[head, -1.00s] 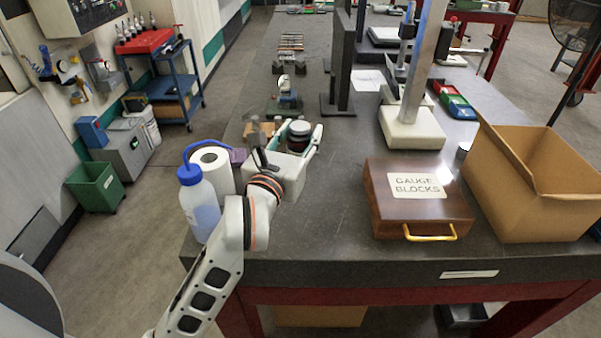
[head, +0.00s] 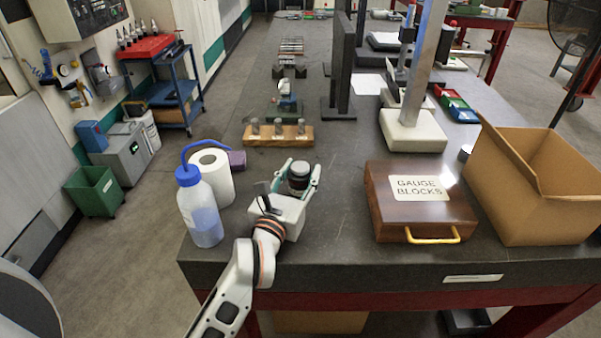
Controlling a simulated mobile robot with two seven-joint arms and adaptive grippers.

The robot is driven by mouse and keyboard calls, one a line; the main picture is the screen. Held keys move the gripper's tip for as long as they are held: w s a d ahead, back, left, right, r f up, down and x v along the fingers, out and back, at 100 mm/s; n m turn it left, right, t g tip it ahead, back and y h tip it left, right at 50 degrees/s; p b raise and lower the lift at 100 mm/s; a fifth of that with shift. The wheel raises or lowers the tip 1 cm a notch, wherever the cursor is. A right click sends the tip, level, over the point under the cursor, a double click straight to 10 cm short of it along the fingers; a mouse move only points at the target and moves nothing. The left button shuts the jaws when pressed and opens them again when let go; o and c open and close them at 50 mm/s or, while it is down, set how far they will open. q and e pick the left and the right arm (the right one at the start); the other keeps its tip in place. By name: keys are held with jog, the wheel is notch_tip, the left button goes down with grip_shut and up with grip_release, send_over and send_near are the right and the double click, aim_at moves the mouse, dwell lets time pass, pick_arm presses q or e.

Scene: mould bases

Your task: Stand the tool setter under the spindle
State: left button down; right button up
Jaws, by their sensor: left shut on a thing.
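My left gripper (head: 302,178) is shut on a short dark round piece with a paler band, which looks like the tool setter (head: 299,175). The piece is upright between the two pale green fingers, over the near left part of the dark bench. I cannot tell whether its base touches the bench top. No spindle can be made out for certain in the head view. My right gripper is out of view.
A squeeze bottle (head: 200,210), paper roll (head: 215,178) and wooden block with pegs (head: 278,136) are near the gripper. A gauge block case (head: 420,202) and cardboard box (head: 545,200) stand right. Bare bench top (head: 335,190) lies between gripper and case.

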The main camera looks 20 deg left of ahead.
pick_arm(q)
jog(key=shift+r, duration=0.1)
jog(key=c, duration=1.7)
grip_release()
jog(key=shift+f, duration=0.25)
jog(key=o, duration=0.4)
jog(key=shift+r, duration=0.1)
